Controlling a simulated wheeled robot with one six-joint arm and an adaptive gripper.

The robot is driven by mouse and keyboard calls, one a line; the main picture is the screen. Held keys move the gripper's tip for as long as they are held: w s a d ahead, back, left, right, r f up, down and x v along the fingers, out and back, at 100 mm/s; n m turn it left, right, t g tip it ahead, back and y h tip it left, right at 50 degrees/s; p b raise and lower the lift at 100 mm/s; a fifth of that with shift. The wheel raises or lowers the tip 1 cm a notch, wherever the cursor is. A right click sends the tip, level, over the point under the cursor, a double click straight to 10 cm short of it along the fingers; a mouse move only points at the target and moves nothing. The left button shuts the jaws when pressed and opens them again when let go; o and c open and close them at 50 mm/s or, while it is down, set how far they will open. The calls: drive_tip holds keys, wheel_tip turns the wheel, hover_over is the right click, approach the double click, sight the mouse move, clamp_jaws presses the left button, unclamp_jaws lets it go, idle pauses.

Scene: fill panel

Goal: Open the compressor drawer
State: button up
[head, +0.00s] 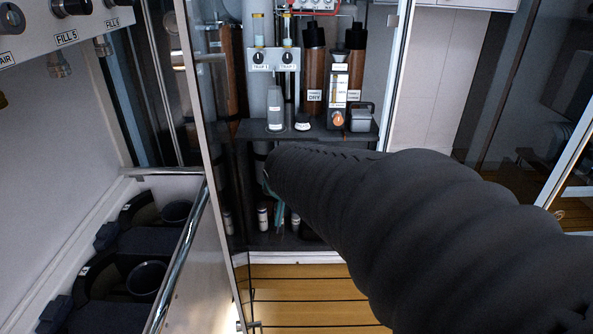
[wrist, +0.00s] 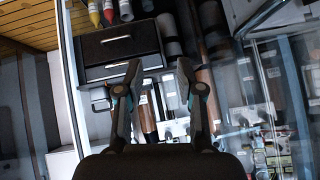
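I see no readable label that marks one as the compressor drawer. My gripper (wrist: 158,69) is open and empty, its two dark fingers with teal parts spread apart. The left fingertip overlaps the edge of the drawer front in the picture; I cannot tell whether it touches. In the head view my dark arm covers the middle, and the drawers and most of my gripper are hidden behind it.
A glass-doored cabinet holds a shelf (head: 345,131) with bottles and labelled devices; small bottles (head: 263,217) stand low inside. A framed glass door (head: 215,150) stands open at its left. Left of it is a bay with black cup-like holders (head: 147,279). Wooden floor (head: 300,295) lies in front.

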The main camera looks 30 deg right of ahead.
drive_tip(key=w+d+f+m+t, duration=0.1)
drive_tip(key=w+d+f+m, duration=0.1)
drive_tip(key=w+d+f, duration=0.3)
drive_tip(key=w+d+f+m+t+h+b, duration=0.1)
drive_tip(key=w+d+m, duration=0.2)
drive_tip(key=d, duration=0.4)
drive_tip(key=w+d+f+m+t, duration=0.1)
drive_tip(key=w+d+f+m, duration=0.1)
drive_tip(key=w+d+f, duration=0.3)
drive_tip(key=s+d+f+m+t+y+b, duration=0.15)
drive_tip(key=d+f+m+t, duration=0.35)
drive_tip(key=d+f, duration=0.65)
drive_tip(key=shift+m+g+y, duration=0.25)
drive_tip(key=shift+m+g, duration=0.05)
drive_tip(key=shift+m, duration=0.5)
drive_tip(key=x, duration=1.3)
drive_tip(key=shift+w+d+r+b, duration=0.15)
drive_tip(key=shift+w+r+b, duration=0.1)
drive_tip(key=shift+r+b, duration=0.1)
drive_tip(key=shift+c, duration=0.2)
